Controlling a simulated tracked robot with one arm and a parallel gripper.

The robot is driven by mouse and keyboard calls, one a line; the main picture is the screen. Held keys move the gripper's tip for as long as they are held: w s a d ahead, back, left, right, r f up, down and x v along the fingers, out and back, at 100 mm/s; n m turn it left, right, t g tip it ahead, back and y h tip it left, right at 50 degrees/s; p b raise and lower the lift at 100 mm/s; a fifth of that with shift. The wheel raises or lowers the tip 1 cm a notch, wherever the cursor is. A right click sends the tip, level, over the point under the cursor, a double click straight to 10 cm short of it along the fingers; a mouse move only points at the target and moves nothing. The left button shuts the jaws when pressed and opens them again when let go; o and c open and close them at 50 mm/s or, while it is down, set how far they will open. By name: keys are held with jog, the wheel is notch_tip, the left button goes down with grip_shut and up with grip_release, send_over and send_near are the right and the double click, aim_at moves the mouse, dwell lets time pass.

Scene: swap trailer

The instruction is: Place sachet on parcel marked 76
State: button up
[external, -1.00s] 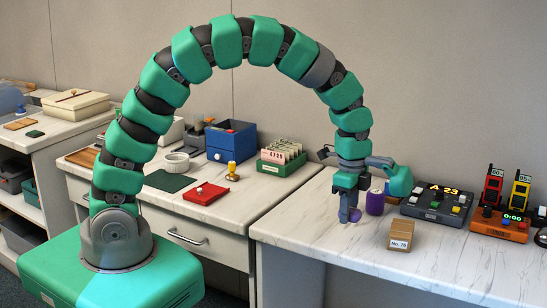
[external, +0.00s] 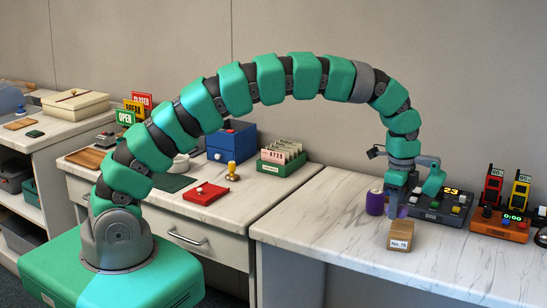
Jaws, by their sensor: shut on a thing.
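The parcel (external: 400,238) is a small brown box on the right worktop. Its white label reads "No." and a small number that looks like 76. My gripper (external: 397,211) points down just above the parcel's back edge, shut on a small purple-blue sachet (external: 398,212). The sachet hangs between the fingers, partly hidden by them. I cannot tell whether it touches the parcel's top.
A purple can (external: 375,203) stands close to the left of my gripper. A dark button panel (external: 436,210) and an orange console (external: 500,225) stand to the right. The worktop (external: 325,225) left of the parcel is clear.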

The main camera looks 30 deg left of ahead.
aim_at(403, 217)
jog(key=shift+w+d+f, duration=0.1)
jog(key=shift+w+d, duration=0.65)
jog(key=shift+w, duration=0.05)
jog(key=shift+f, duration=1.8)
jog(key=o, duration=1)
jog(key=shift+c, duration=0.2)
notch_tip(403, 217, up, 12)
jog(key=shift+r, duration=0.1)
